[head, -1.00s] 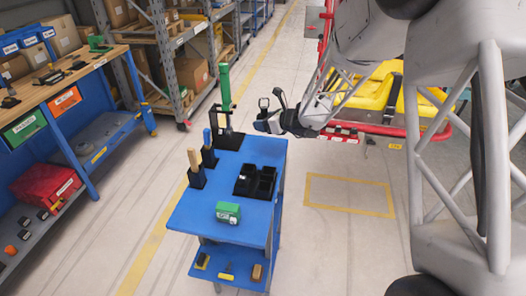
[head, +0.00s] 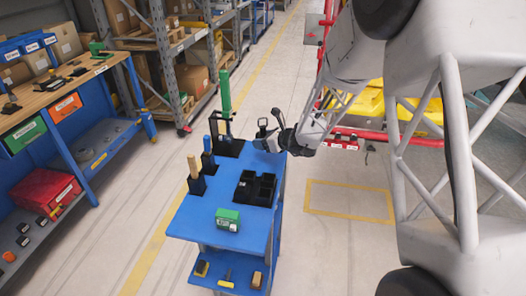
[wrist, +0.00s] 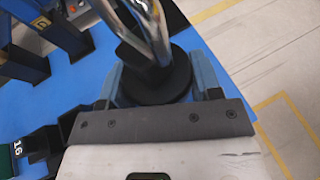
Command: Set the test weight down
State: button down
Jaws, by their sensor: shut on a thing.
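My gripper (head: 268,143) is at the back right corner of the blue cart's top (head: 208,222). In the wrist view its blue-grey fingers (wrist: 165,84) are shut on the test weight, a dark round body (wrist: 155,88) with a shiny metal loop handle (wrist: 150,22). The handle points away from the wrist. In the head view a small dark loop shape, likely the weight's handle (head: 262,124), shows at the gripper. The weight's underside is hidden, and I cannot tell if it touches the cart top.
A black divided bin (head: 254,188) stands just in front of my gripper. Holders with a green upright tool (head: 226,95) and a wooden-handled one (head: 194,168) stand to the left. A green-and-white box (head: 228,219) is near the front. The front left of the top is bare.

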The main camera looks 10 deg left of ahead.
aim_at(263, 157)
jog(key=shift+f, duration=0.6)
jog(key=shift+f, duration=1.85)
jog(key=shift+f, duration=0.15)
jog(key=shift+c, duration=1.5)
grip_release()
jog(key=shift+f, duration=0.1)
jog(key=shift+r, duration=0.2)
jog(key=v, duration=1.2)
